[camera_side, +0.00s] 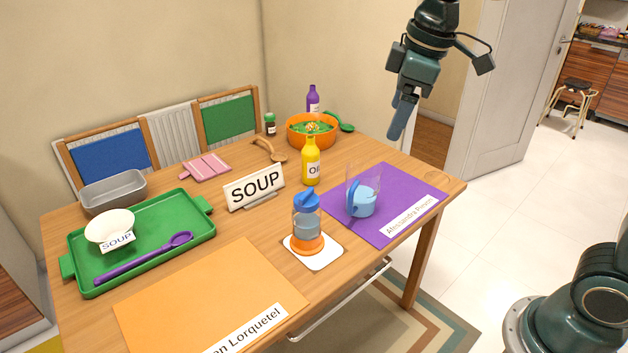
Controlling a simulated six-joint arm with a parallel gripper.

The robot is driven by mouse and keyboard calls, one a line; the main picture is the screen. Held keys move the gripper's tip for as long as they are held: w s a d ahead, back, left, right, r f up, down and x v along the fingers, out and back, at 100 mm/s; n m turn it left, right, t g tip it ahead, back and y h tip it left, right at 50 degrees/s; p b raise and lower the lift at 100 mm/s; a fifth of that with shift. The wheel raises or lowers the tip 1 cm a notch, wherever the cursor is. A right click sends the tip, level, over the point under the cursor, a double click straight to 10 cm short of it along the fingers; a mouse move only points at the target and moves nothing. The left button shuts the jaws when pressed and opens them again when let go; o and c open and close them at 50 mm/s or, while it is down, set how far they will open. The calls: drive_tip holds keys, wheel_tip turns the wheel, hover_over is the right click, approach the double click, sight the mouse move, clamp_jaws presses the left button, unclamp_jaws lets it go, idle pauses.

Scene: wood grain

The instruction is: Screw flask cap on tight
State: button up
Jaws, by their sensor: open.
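The flask (307,230) stands upright on a small white mat, with a clear body and an orange base. Its blue cap (307,202) sits on top of the flask; how tightly it is seated cannot be told. My gripper (402,122) hangs high at the upper right, above the table's back right edge, well apart from the flask and cap. It is open, with nothing seen between its blue-grey fingers, which overlap from this side.
A clear cup with blue (362,198) stands right of the flask on a purple mat (398,226). A yellow bottle (311,162) and SOUP sign (254,188) stand behind. A green tray (185,252) holds a bowl and purple spoon. The orange mat (205,295) is mostly clear.

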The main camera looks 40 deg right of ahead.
drive_tip(key=w+a+f+n+g, duration=0.2)
drive_tip(key=w+f+n, duration=0.25)
drive_tip(key=w, duration=0.65)
drive_tip(key=n+g, duration=0.1)
drive_tip(key=n, duration=0.3)
hover_over(304, 193)
wheel_tip(304, 193, down, 9)
drive_tip(key=shift+r+m, duration=0.1)
drive_tip(key=shift+m, duration=0.15)
drive_tip(key=shift+f, duration=6.9)
drive_tip(key=c, duration=1.2)
drive_tip(key=shift+r+m, duration=0.1)
drive_tip(key=shift+m, duration=1.3)
drive_tip(key=shift+c, duration=0.2)
drive_tip(key=shift+m, duration=0.3)
